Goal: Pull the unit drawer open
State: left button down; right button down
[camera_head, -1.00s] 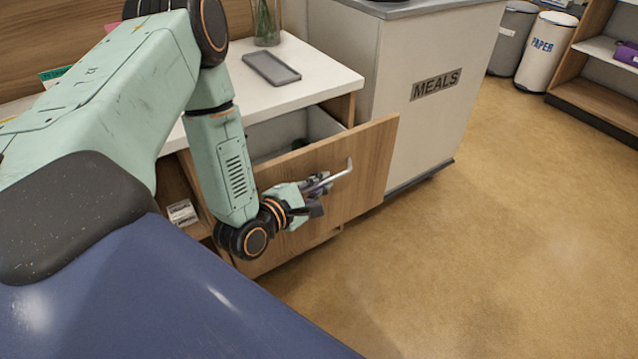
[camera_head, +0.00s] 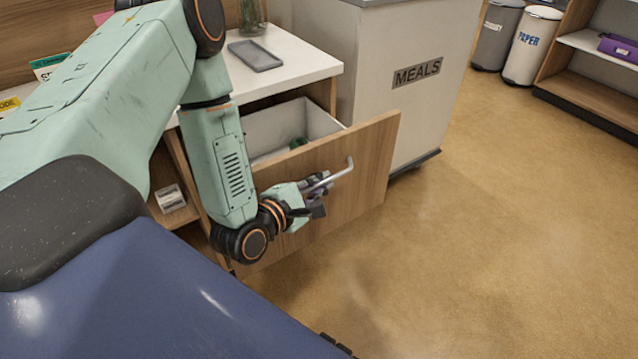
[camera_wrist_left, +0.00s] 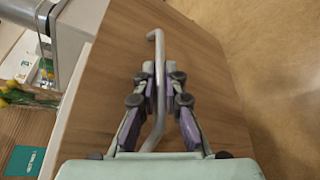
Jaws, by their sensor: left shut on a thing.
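The unit drawer (camera_head: 362,165) has a wooden front and stands well out from the bedside unit (camera_head: 290,70). Its grey inside shows, with a small green thing (camera_head: 298,142) in it. The bar handle (camera_head: 340,172) is a bent metal rod on the drawer front. My left gripper (camera_head: 318,186) is shut on this handle. In the left wrist view the fingers (camera_wrist_left: 160,90) close on both sides of the handle (camera_wrist_left: 159,50), in front of the wooden drawer front (camera_wrist_left: 205,65). My right gripper is in neither view.
A grey tray (camera_head: 255,55) and a glass vase (camera_head: 252,18) stand on the unit's white top. A cabinet marked MEALS (camera_head: 405,110) is just right of the drawer. Bins (camera_head: 530,45) and a shelf (camera_head: 590,95) stand farther back. The tan floor (camera_head: 480,240) at the right is clear.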

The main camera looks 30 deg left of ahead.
pick_arm(q)
jog(key=shift+d, duration=0.25)
dwell(0.3)
jog(key=c, duration=1.7)
grip_release()
jog(key=shift+s, duration=0.1)
jog(key=v, duration=1.2)
